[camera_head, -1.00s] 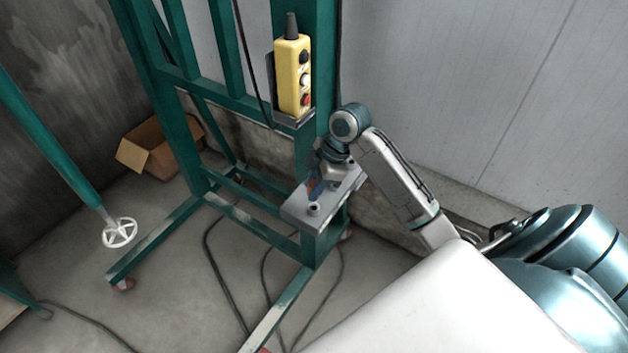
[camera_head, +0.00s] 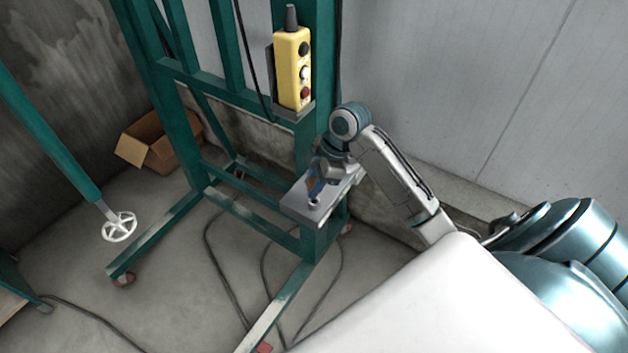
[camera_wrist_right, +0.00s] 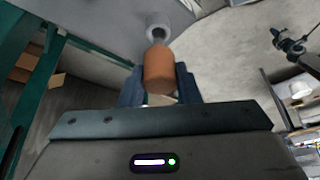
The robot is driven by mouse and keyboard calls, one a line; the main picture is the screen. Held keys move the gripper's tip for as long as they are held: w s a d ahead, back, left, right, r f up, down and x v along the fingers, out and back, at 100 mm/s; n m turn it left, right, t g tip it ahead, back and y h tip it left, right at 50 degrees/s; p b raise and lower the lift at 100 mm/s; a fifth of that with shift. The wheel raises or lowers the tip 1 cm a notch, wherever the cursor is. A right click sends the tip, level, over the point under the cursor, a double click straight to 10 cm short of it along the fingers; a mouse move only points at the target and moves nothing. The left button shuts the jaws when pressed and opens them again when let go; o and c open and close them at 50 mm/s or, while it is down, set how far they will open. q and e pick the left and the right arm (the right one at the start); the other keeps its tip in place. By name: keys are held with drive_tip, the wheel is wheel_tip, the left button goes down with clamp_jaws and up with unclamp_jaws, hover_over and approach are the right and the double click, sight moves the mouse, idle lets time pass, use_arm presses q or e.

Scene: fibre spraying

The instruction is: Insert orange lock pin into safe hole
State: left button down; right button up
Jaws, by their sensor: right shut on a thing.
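The orange lock pin (camera_wrist_right: 159,72) is between the fingers of my right gripper (camera_wrist_right: 160,85), which is shut on it. In the head view my right gripper (camera_head: 316,188) is low over the grey plate (camera_head: 296,209) on the green frame, with a small spot of orange at its tips. In the right wrist view a round grey collar (camera_wrist_right: 157,22) on the plate lies just beyond the pin's far end, in line with it. I cannot tell whether the pin's tip touches or enters the collar's hole. My left gripper is not in view.
The green steel frame (camera_head: 304,150) stands around the plate, with a yellow button box (camera_head: 292,70) above it. Cables (camera_head: 222,270) lie on the floor. A cardboard box (camera_head: 160,142) and a white handwheel (camera_head: 119,227) are to the left.

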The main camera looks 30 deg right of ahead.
drive_tip(key=shift+p, duration=0.7)
idle(1.1)
drive_tip(key=shift+f+b, duration=0.8)
drive_tip(key=shift+f, duration=0.95)
drive_tip(key=o, duration=1.1)
drive_tip(key=shift+c, duration=0.2)
drive_tip(key=shift+d+r, duration=0.1)
drive_tip(key=shift+d+r, duration=0.15)
drive_tip(key=shift+r, duration=0.15)
drive_tip(key=b+v, duration=0.3)
drive_tip(key=v, duration=0.7)
drive_tip(key=shift+s, duration=0.1)
